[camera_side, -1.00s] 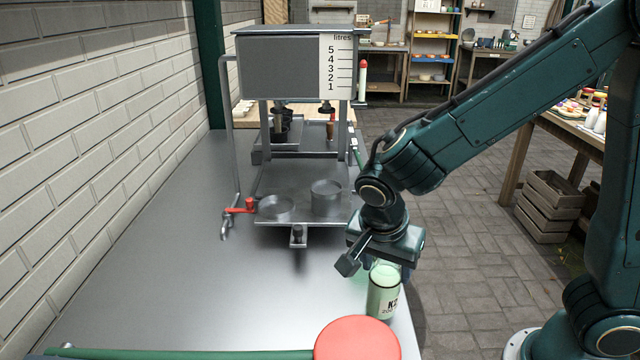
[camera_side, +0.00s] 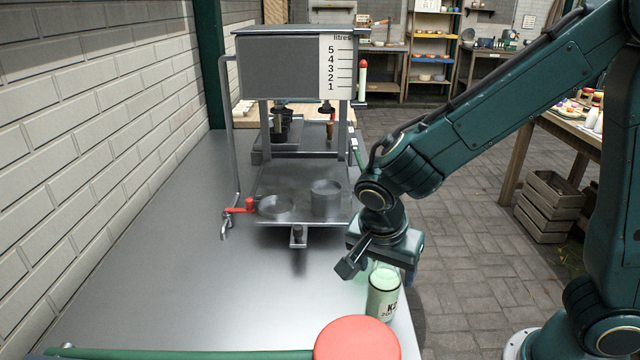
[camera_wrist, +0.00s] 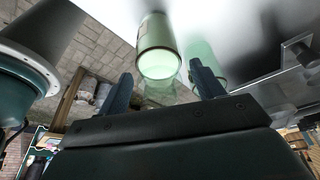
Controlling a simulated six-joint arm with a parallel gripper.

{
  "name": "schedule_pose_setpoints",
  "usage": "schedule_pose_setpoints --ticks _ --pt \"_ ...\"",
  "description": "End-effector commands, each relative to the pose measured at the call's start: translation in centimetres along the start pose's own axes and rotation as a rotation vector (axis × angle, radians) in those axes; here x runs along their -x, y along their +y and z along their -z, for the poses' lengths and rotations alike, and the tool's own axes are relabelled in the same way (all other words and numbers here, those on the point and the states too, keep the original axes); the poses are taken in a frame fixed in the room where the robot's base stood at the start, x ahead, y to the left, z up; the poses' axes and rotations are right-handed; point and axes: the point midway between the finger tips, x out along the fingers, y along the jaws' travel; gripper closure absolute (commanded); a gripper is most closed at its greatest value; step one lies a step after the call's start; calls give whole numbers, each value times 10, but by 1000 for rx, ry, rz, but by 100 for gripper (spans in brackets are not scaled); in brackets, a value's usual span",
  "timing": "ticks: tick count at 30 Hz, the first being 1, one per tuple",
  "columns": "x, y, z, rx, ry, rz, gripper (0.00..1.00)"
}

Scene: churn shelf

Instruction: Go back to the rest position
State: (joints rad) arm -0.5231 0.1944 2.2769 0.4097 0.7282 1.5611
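The jar stands upright on the bench. In the wrist view, the two fingers (camera_wrist: 163,84) are spread apart, with the jar (camera_wrist: 157,48) showing beyond and between their tips. No contact between fingers and jar shows there. The arm is bent down over the bench, not folded back.
A grey tank with a litre scale (camera_side: 292,68) stands at the back of the metal bench (camera_side: 190,270). A metal platform (camera_side: 298,212) holds a dish and a cup. A red-handled tap (camera_side: 240,209) is to its left. A red round knob (camera_side: 357,341) is close in front of the jar.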

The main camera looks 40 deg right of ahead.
Motion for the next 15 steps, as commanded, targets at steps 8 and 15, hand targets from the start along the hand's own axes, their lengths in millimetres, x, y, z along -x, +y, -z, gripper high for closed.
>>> schedule_pose_setpoints --ticks 8,15 --pt "0 0 0 1 0 -1 23" --pt "0 0 0 1 0 -1 35"
